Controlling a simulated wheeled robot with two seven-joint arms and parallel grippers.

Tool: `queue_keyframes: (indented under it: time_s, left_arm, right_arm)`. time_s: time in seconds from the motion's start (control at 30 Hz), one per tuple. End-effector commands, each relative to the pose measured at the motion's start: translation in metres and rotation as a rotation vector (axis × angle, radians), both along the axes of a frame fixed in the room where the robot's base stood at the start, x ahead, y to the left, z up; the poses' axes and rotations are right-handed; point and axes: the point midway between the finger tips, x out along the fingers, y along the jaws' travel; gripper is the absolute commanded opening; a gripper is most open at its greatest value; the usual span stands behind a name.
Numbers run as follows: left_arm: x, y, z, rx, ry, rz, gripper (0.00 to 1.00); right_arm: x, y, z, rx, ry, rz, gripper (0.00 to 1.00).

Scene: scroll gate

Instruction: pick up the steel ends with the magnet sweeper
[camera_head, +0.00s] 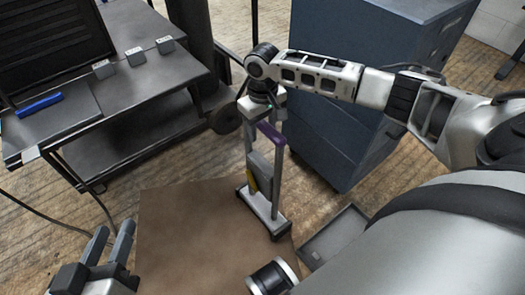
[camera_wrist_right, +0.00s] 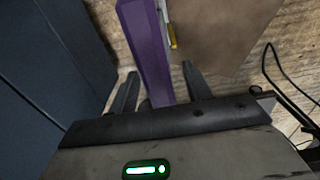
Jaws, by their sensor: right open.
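The magnet sweeper (camera_head: 279,178) stands upright on the brown mat's right edge, with grey posts, a wheeled base and a purple handle bar (camera_head: 271,133) on top. My right gripper (camera_head: 262,112) is over the handle, pointing down. In the right wrist view the purple handle (camera_wrist_right: 147,50) runs between the spread fingers of my right gripper (camera_wrist_right: 160,70), with gaps beside it. My left gripper (camera_head: 109,234) is at the lower left, its fingers apart and empty, left of the mat. I cannot make out any steel ends on the mat; some of the floor is hidden by my arm.
The brown mat (camera_head: 185,225) lies on the wooden floor. A shallow grey tray (camera_head: 335,235) lies right of the sweeper. A blue cabinet (camera_head: 350,75) stands behind it. A dark bench (camera_head: 135,85) with small grey blocks and a blue item is at the left. Cables run on the floor.

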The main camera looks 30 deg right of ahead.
Motion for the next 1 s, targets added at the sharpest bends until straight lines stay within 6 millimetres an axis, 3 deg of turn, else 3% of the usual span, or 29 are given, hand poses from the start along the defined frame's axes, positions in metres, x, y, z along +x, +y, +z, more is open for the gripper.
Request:
queue_keyframes:
  time_s: [0.93, 1.0]
  left_arm:
    - [-0.0013, 0.0001, 0.0058, 0.003, 0.012, 0.001, 0.36]
    - [-0.0013, 0.0001, 0.0057, 0.003, 0.012, 0.001, 0.36]
  right_arm:
    - [0.0000, 0.0000, -0.0048, 0.000, 0.000, 0.000, 0.49]
    - [-0.0001, 0.0000, -0.0048, 0.000, 0.000, 0.000, 0.32]
